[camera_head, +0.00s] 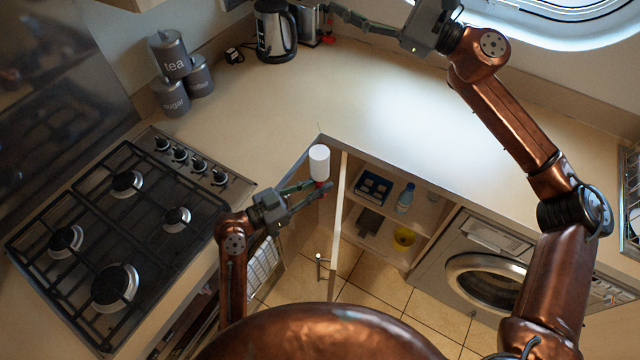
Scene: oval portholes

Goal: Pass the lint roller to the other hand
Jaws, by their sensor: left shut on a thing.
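The lint roller (319,162) has a white cylinder and a bit of red at its lower end. It stands roughly upright in my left gripper (322,187), white part up. The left fingers are closed on its red lower part, in front of the inner corner of the counter. My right gripper (365,22) is far off at the top of the view, over the back of the counter, with a finger pointing left. Its upper part is cut off by the picture's edge, so its opening is unclear. It is well apart from the roller.
A gas hob (123,240) lies at the left. Grey canisters (172,55), a kettle (275,30) and a toaster (309,24) stand at the back. An open cupboard (420,215) and a washing machine (485,275) sit below the counter (400,120), whose middle is clear.

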